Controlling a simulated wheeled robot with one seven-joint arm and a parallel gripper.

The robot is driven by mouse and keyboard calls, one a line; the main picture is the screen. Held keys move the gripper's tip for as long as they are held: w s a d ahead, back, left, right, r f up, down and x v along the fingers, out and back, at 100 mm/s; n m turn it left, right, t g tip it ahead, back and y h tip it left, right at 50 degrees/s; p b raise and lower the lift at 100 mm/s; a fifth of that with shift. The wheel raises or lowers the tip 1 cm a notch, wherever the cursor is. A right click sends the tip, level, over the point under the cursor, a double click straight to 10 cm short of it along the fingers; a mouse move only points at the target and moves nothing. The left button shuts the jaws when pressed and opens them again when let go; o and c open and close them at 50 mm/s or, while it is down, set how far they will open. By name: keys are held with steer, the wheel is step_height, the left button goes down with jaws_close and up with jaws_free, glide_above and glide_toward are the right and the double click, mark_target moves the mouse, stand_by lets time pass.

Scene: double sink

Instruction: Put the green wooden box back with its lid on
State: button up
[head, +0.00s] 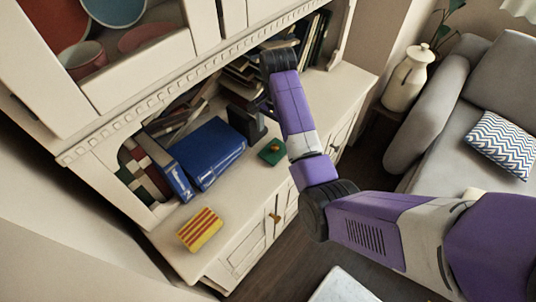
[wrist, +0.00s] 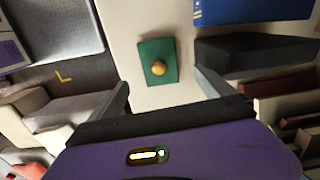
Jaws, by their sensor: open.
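A green square piece with a round gold knob on top (head: 271,152) lies on the cream cabinet top, near its front edge. It also shows in the wrist view (wrist: 158,62), just beyond my fingertips. It looks low and flat; I cannot tell whether it is the lid alone or the lid on a shallow box. No separate green box body shows. My gripper (wrist: 165,90) is open and empty, with its two fingers apart on either side below the green piece in the picture. In the head view my gripper is largely hidden behind my arm.
A red-and-yellow striped box (head: 200,230) sits at the near left of the cabinet top (head: 235,192). A cream jug (head: 408,77) and a grey sofa (head: 440,115) are to the right.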

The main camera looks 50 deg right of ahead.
mark_target(275, 146)
steer(key=shift+f+m, duration=0.15)
steer(key=shift+m, duration=0.15)
steer(key=shift+a+f+p, duration=0.1)
steer(key=shift+f+p, duration=0.65)
steer(key=shift+f, duration=3.05)
steer(key=c, duration=1.6)
steer(key=shift+r, duration=0.15)
